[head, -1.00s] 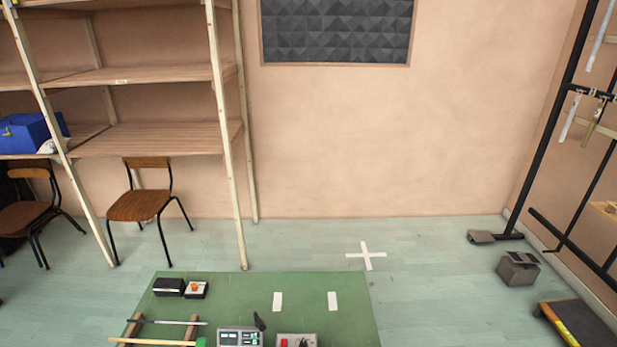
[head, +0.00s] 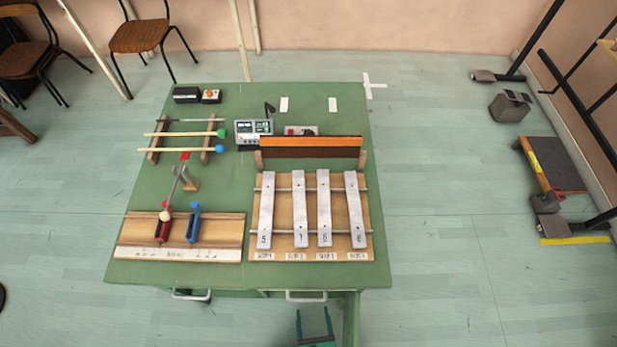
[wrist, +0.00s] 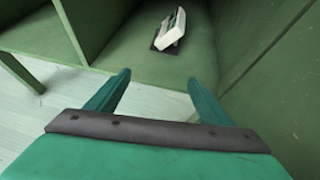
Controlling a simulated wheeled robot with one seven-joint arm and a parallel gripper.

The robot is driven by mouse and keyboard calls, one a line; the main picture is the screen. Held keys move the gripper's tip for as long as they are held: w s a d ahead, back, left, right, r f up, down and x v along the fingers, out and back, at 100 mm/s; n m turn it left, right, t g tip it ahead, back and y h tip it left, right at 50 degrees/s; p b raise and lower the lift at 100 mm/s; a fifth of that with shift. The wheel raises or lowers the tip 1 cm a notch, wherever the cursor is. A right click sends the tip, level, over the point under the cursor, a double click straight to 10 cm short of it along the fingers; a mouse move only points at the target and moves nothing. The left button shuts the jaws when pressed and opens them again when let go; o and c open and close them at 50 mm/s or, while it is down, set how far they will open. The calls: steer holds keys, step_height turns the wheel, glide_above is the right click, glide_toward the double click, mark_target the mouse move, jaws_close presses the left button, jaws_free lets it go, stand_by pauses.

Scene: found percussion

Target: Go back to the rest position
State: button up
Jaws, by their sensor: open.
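My gripper (wrist: 158,85) shows in the wrist view with its two teal fingers spread apart and nothing between them. Beyond the fingertips is a green compartment with a green floor (wrist: 205,60) and green walls. A small white and dark object (wrist: 170,32) lies on that floor, apart from the fingers; I cannot tell what it is.
The green table (head: 225,100) carries a metal-bar instrument (head: 310,210), mallets (head: 185,134) on a rack, a wooden rail (head: 180,250) with red and blue clamps, and a grey control box (head: 253,130). Chairs (head: 140,37) stand at the back left.

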steer(key=s+a+n+g+y, duration=0.1)
steer(key=s+a+n+g, duration=0.3)
steer(key=s+n, duration=0.35)
step_height(320, 180, up, 7)
steer(key=s+d+n+h, duration=0.2)
steer(key=n, duration=0.6)
steer(key=w+r+n+t, duration=0.2)
steer(key=r+n, duration=0.4)
steer(key=r, duration=0.8)
steer(key=w+r+n+t, duration=0.2)
steer(key=r+n, duration=0.4)
steer(key=r, duration=0.8)
steer(key=w+r+n+t, duration=0.2)
steer(key=r+n, duration=0.5)
steer(key=r, duration=0.7)
steer(key=shift+w+d+r+t, duration=0.15)
steer(key=shift+w+r+t, duration=0.25)
steer(key=shift+t, duration=0.2)
